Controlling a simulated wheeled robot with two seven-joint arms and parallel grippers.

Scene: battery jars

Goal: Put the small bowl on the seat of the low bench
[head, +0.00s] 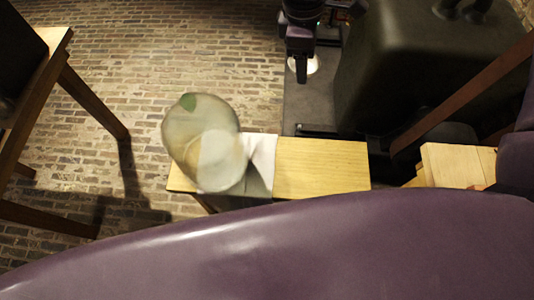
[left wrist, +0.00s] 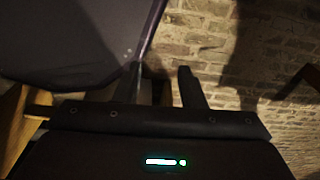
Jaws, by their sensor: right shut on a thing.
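My right gripper (head: 301,68) is at the top centre of the head view, pointing down. It is shut on a small pale bowl (head: 313,65), which shows only partly behind the fingers. A low wooden piece with a light yellow top (head: 325,165), seemingly the low bench, is at the centre, nearer than the bowl and apart from it.
A large clear glass jar (head: 200,145) covers the left end of the wooden top, beside a white patch (head: 260,160). The right part of the top is bare. A taller wooden table (head: 95,105) stands at left. A dark bulky object (head: 430,70) is at right. Brick floor (head: 200,45) lies open between.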

